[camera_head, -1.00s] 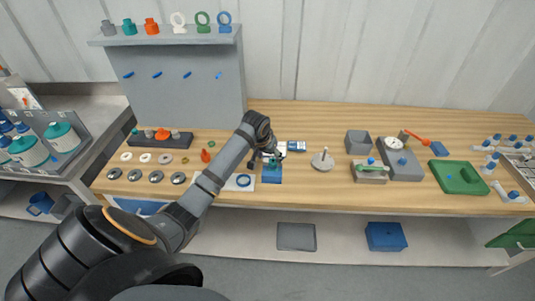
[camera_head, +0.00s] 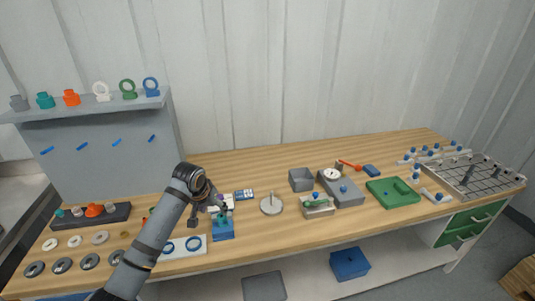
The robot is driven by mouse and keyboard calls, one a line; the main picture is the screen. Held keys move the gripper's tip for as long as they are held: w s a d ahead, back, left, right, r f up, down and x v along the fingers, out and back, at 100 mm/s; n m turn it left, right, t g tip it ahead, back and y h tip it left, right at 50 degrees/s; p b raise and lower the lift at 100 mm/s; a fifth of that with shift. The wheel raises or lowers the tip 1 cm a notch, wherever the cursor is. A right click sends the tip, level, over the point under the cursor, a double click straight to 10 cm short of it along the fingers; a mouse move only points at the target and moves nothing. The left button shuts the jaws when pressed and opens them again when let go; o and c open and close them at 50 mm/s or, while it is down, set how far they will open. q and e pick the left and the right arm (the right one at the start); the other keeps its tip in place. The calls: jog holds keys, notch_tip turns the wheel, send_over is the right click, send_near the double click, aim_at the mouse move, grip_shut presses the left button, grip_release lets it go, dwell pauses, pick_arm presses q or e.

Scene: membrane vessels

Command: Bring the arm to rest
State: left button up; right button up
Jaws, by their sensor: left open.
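My left arm comes in from the lower left, and its dark left gripper (camera_head: 207,210) is open above the workbench (camera_head: 300,226). The gripper is just behind and left of a blue block (camera_head: 223,231) that bears a small teal part. No object shows clearly between the fingers. I cannot tell whether a finger touches the block. The arm hides part of the bench and of a white sheet (camera_head: 181,254) with two blue rings. My right gripper is not in view.
A grey disc with a post (camera_head: 271,205), a grey open box (camera_head: 301,180), a gauge block (camera_head: 343,187) and a green tray (camera_head: 392,192) stand to the right. A grey shelf panel (camera_head: 105,155) rises at the left. The bench's back middle is clear.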

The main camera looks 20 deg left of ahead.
pick_arm(q)
jog(key=s+d+f+m, duration=0.2)
jog(key=s+d+f, duration=0.5)
jog(key=s, duration=0.2)
jog(key=s+d+m, duration=0.1)
jog(key=s+d, duration=0.2)
jog(key=s, duration=0.5)
jog(key=s+d, duration=0.2)
jog(key=s, duration=0.5)
notch_tip(320, 180, down, 27)
jog(key=s+a+g, duration=0.2)
jog(key=a, duration=0.1)
jog(key=s+f+g, duration=0.1)
jog(key=s+f, duration=1.6)
jog(key=s, duration=0.1)
jog(key=shift+s+a, duration=0.3)
jog(key=shift+s, duration=0.1)
